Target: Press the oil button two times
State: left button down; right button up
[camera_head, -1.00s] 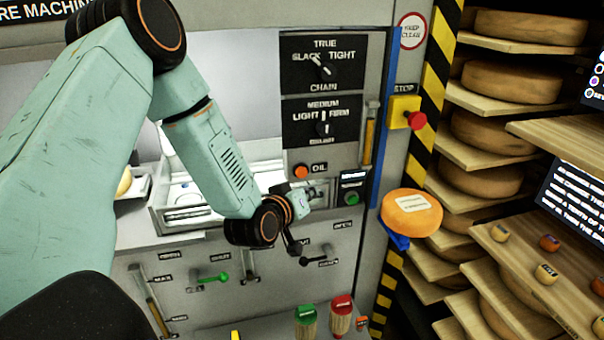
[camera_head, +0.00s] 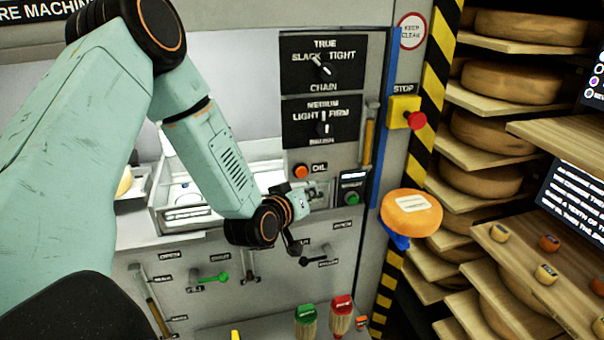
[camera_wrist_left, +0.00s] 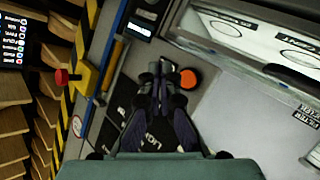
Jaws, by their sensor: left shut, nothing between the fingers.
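The oil button (camera_head: 301,171) is a round orange button on the grey machine panel, left of the OIL label. It also shows in the left wrist view (camera_wrist_left: 188,79), just right of my fingertips. My left gripper (camera_head: 318,194) is in front of the panel, a little below and right of the button. In the left wrist view my left gripper (camera_wrist_left: 160,72) has its fingers together with nothing between them. The fingertips look beside the button rather than over it; the gap in depth is hard to tell. My right gripper is not in view.
Above the button are black dial panels (camera_head: 322,62). A green button (camera_head: 351,198) sits to its right, and a red stop button (camera_head: 417,120) on a yellow box farther right. Levers (camera_head: 215,278) are below. Shelves of cheese wheels (camera_head: 512,82) stand at the right.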

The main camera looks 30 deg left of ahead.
aim_at(301, 172)
pick_arm(q)
jog(key=s+d+b, duration=0.1)
jog(key=s+d, duration=0.1)
jog(key=d, duration=0.1)
jog(key=shift+s, duration=0.25)
jog(key=shift+w+a+p, duration=0.2)
jog(key=shift+w+a, duration=1.25)
jog(key=shift+a, duration=0.25)
jog(key=shift+w+a+p, duration=0.15)
jog(key=shift+w+a, duration=1.25)
jog(key=shift+a, duration=0.25)
jog(key=shift+w+a, duration=0.15)
jog(key=shift+a, duration=0.05)
jog(key=shift+w+a, duration=0.15)
jog(key=shift+a, duration=0.05)
